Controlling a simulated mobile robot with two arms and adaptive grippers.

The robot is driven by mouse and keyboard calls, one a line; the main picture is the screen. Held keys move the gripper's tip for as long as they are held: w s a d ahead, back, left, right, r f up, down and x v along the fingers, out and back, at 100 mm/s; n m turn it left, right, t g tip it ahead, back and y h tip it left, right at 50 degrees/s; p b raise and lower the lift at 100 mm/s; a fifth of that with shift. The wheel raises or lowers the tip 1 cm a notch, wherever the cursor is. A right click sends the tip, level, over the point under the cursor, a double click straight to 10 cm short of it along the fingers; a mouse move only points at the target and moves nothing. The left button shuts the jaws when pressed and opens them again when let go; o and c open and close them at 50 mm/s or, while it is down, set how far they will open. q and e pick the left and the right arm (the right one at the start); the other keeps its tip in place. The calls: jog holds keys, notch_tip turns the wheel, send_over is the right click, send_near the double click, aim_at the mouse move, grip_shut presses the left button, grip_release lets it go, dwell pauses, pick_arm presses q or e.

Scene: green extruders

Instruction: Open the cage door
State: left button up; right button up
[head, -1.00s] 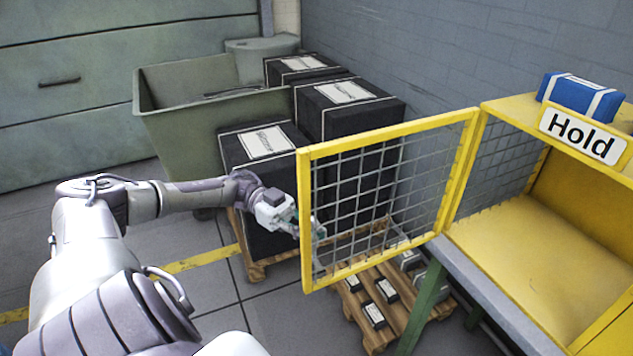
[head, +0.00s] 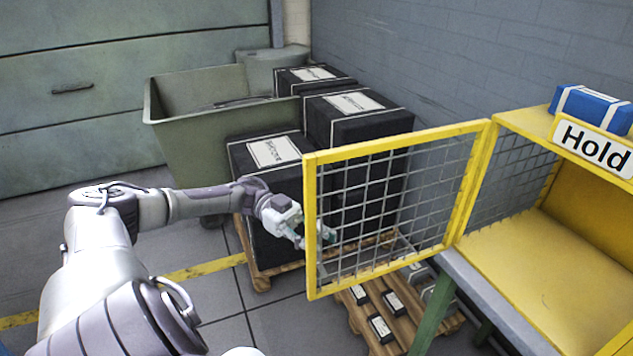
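The cage door (head: 311,228) is a yellow frame with grey wire mesh. It stands swung wide open to the left of the yellow cage (head: 520,262), hinged at the cage's left front post. The cage has a "Hold" sign (head: 592,149) on its top edge, and its inside looks empty. My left gripper (head: 318,238) is at the door's free left edge, with its fingers partly behind the frame and mesh. Whether the fingers touch the door or are shut cannot be made out. My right gripper is not in view.
Black boxes (head: 275,152) stand on a wooden pallet (head: 262,282) behind the door. A second pallet (head: 360,322) with small dark items lies below it. A green bin (head: 190,135) stands at the back left. A blue package (head: 590,106) sits on the cage top. Floor at the left is clear.

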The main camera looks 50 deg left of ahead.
pick_arm(q)
jog(key=shift+a, duration=0.1)
jog(key=s+a, duration=0.1)
jog(key=a, duration=1)
jog(key=shift+a, duration=0.35)
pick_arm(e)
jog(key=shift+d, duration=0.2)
pick_arm(q)
jog(key=shift+s, duration=0.1)
